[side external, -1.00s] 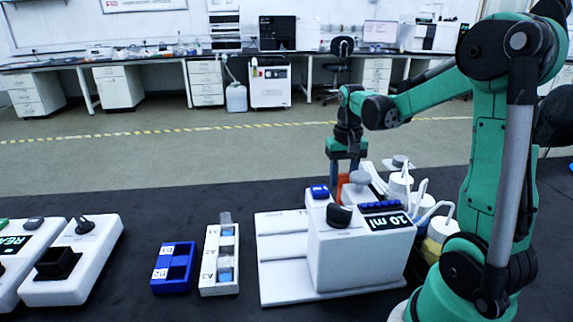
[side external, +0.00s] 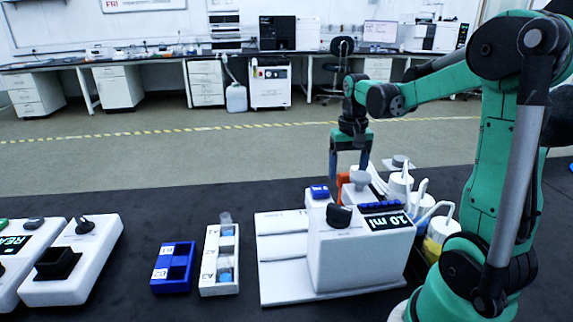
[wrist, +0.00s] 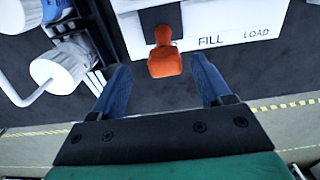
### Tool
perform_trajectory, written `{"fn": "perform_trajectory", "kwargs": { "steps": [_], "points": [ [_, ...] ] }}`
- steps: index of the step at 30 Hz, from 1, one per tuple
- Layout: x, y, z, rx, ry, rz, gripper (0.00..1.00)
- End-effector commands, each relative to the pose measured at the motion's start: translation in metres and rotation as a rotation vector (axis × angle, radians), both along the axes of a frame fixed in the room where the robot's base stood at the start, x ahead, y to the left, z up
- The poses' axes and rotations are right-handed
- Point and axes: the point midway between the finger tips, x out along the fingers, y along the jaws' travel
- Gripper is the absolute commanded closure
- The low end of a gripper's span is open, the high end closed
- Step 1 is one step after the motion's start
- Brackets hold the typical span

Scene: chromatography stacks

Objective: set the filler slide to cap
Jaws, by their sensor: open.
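The filler is the white machine (side external: 360,255) with a "10 ml" display. Its orange slide handle (wrist: 165,58) stands at the left of the printed words FILL and LOAD in the wrist view. No cap label is readable there. In the side view the handle (side external: 343,178) shows only in part behind the machine's top. My gripper (wrist: 160,72) is open, with one blue finger on each side of the handle and gaps between. In the side view my gripper (side external: 349,172) is just above the handle.
White-capped bottles with tubes (side external: 425,205) stand close right of the filler, also at left in the wrist view (wrist: 55,75). A blue rack (side external: 172,285) and a white rack (side external: 219,285) stand on the dark table at left.

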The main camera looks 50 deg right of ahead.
Motion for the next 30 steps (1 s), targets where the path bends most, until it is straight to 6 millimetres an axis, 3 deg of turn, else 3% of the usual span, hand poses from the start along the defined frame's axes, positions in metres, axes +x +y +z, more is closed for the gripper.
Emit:
{"fn": "perform_trajectory", "kwargs": {
  "steps": [9, 22, 26, 30],
  "points": [
    [-0.001, 0.0, 0.035, -0.001, 0.001, -0.001, 0.29],
    [0.004, 0.007, 0.038, 0.009, -0.016, 0.017, 0.29],
    [0.027, 0.054, 0.036, 0.074, -0.114, 0.122, 0.29],
    [0.047, 0.142, 0.038, 0.191, -0.28, 0.303, 0.29]
  ]
}}
